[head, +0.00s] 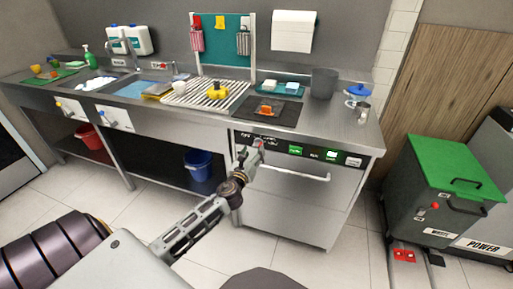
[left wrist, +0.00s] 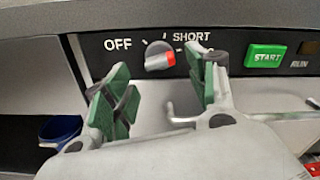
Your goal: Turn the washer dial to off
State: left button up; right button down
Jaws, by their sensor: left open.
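The washer (head: 290,200) is a steel front-loading unit under the counter, with a black control strip and a bar handle. Its dial (left wrist: 158,56) is a small pale knob with a red end in the left wrist view. The red end points right, away from the OFF label (left wrist: 118,44) and below the SHORT label (left wrist: 191,38). My left gripper (head: 250,153) is just in front of the dial. In the left wrist view its green-padded fingers (left wrist: 158,76) are open, one on each side below the dial, with no clear contact. My right gripper is not in view.
The green START button (left wrist: 267,57) is right of the dial. The washer handle (head: 295,173) runs below the strip. A blue bucket (head: 198,164) stands on the low shelf to the left. A green-lidded bin (head: 455,165) stands to the right. Tiled floor in front is open.

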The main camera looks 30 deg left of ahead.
aim_at(257, 145)
pick_arm(q)
jog(key=shift+x, duration=2.3)
jog(key=shift+c, duration=0.5)
jog(key=c, duration=0.9)
